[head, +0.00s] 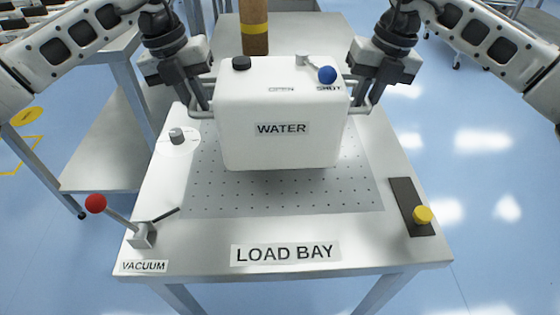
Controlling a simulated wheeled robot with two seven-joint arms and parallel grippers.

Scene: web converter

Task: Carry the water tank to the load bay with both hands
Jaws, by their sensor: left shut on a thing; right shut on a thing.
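The white water tank (280,112), labelled WATER, hangs upright between my two grippers above the load bay table (290,232). It has a black cap and a blue-knobbed valve lever (327,75) on top, by the SHUT label. My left gripper (205,108) is shut on the handle at the tank's left side. My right gripper (362,102) is shut on the handle at its right side. The tank covers part of the perforated plate (290,195). I cannot tell exactly how far its underside is above the plate.
A red-knobbed vacuum lever (96,204) stands at the table's front left, and a small metal knob (177,136) at the left edge. A yellow button (422,215) sits on a dark strip at right. A brown roll (254,27) stands behind the tank. The plate's front is clear.

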